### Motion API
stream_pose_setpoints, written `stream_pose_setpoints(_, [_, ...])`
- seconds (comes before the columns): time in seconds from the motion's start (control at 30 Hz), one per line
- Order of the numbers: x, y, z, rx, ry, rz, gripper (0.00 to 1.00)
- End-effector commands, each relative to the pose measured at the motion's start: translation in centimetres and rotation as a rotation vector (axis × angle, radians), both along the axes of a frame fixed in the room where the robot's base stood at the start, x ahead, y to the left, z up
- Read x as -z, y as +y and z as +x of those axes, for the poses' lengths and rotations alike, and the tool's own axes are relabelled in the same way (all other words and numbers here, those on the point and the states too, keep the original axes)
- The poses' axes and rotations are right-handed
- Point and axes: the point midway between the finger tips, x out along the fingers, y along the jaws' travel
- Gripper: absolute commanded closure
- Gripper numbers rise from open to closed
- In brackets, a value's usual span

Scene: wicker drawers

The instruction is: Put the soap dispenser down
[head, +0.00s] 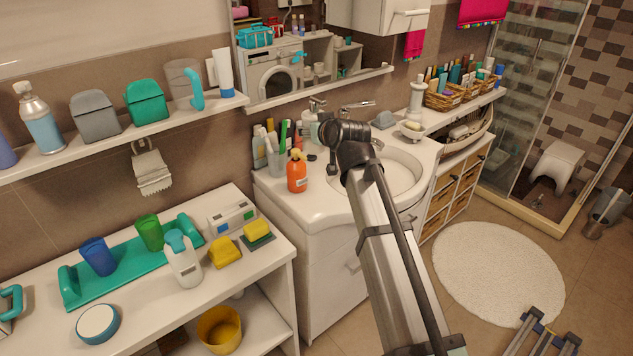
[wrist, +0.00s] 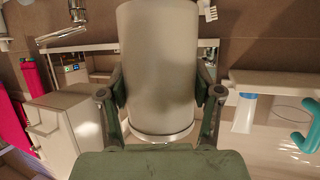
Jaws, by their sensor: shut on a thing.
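My gripper (wrist: 162,100) is shut on the soap dispenser (wrist: 158,65), a pale grey-beige cylinder with a shiny rim, which fills the middle of the wrist view. The fingers lie on both its sides. In the head view my gripper (head: 338,138) is over the left part of the white sink counter (head: 330,205), beside the basin. My arm and gripper hide much of that area, and I cannot tell whether the dispenser touches the counter.
The basin (head: 400,178) lies to the right, with a chrome faucet (head: 357,105) behind. A wall shelf (head: 130,133) with bottles is at left.

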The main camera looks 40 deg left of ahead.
Motion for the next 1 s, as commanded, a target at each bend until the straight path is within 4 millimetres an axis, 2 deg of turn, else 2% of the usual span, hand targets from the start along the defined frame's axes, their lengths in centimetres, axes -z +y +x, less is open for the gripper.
stream_pose_setpoints(0.1, [0.7,0.0,-0.1,-0.004,0.0,-0.003,0.85])
stream_pose_setpoints(0.23, [2.7,-0.1,-0.2,-0.007,-0.004,-0.009,0.85])
stream_pose_setpoints(0.6, [10.5,-0.1,-0.1,-0.006,-0.003,-0.009,0.85])
stream_pose_setpoints(0.8, [14.2,-0.1,-0.1,-0.006,-0.004,-0.008,0.85])
stream_pose_setpoints(1.0, [16.0,0.0,-0.1,-0.006,-0.005,-0.006,0.85])
